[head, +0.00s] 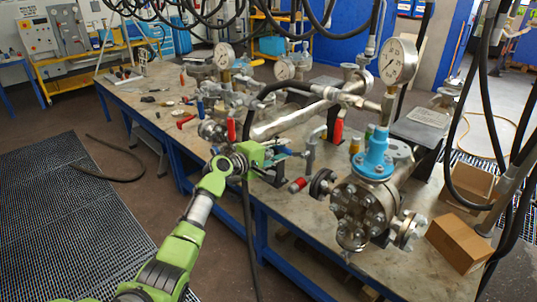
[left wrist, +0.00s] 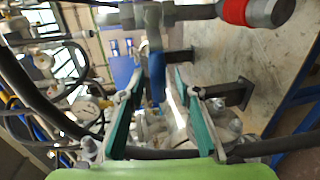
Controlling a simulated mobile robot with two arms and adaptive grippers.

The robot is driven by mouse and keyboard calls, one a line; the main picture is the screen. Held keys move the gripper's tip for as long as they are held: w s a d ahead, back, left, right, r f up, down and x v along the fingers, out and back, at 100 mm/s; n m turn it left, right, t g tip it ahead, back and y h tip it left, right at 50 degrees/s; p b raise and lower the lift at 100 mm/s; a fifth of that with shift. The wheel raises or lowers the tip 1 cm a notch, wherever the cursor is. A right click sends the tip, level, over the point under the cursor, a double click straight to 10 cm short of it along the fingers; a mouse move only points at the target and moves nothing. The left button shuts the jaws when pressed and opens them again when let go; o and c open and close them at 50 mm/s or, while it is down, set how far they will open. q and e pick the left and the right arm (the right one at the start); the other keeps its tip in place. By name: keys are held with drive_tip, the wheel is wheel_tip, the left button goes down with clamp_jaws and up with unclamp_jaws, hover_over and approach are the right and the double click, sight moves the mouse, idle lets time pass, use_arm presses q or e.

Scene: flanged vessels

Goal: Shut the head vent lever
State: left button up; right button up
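My left gripper (head: 277,153) reaches in from the left over the bench edge, its fingers pointing right toward the piping. In the left wrist view, its two teal-padded fingers (left wrist: 158,80) are spread apart. A blue lever handle (left wrist: 157,78) hangs from a grey metal valve fitting (left wrist: 150,18) and shows in the gap between the fingertips. I see gaps on both sides of the handle; whether it is deep between the pads I cannot tell. In the head view the handle is small and mostly hidden by the gripper. My right gripper is not in view.
A red-banded fitting (head: 298,185) lies close below the gripper. A flanged vessel (head: 362,212) with a blue cap (head: 376,155) stands to the right. Gauges (head: 398,62), red handles and a black hose crowd the bench (head: 300,228). Cardboard boxes (head: 460,242) are at the right.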

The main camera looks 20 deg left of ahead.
use_arm(q)
drive_tip(key=v, duration=1.1)
drive_tip(key=shift+s, duration=0.1)
drive_tip(key=s+f+m+g+y, duration=0.15)
drive_tip(key=s+f, duration=0.45)
drive_tip(key=f, duration=0.9)
drive_tip(key=s+d+f+m+g+y, duration=0.1)
drive_tip(key=s+f+m+g, duration=0.35)
drive_tip(key=f, duration=1.05)
drive_tip(key=s+f+n+g+y, duration=0.1)
drive_tip(key=s+f+y, duration=0.1)
drive_tip(key=s+f, duration=0.95)
drive_tip(key=s+d+f+m+g, duration=0.2)
drive_tip(key=s+f+m, duration=0.1)
drive_tip(key=s+f, duration=0.6)
drive_tip(key=s+d+f+m+g, duration=0.2)
drive_tip(key=s+f+m, duration=0.1)
drive_tip(key=s+f, duration=0.55)
drive_tip(key=s+d+f+m+g, duration=0.1)
drive_tip(key=s+d+f+m, duration=0.1)
drive_tip(key=s, duration=0.9)
drive_tip(key=s+d+f+m+g, duration=0.1)
drive_tip(key=s+d+f+m, duration=0.2)
drive_tip(key=s, duration=0.7)
drive_tip(key=shift+s+f+m+g+y, duration=0.3)
drive_tip(key=shift+s+f+g+y, duration=0.15)
drive_tip(key=shift+f, duration=0.15)
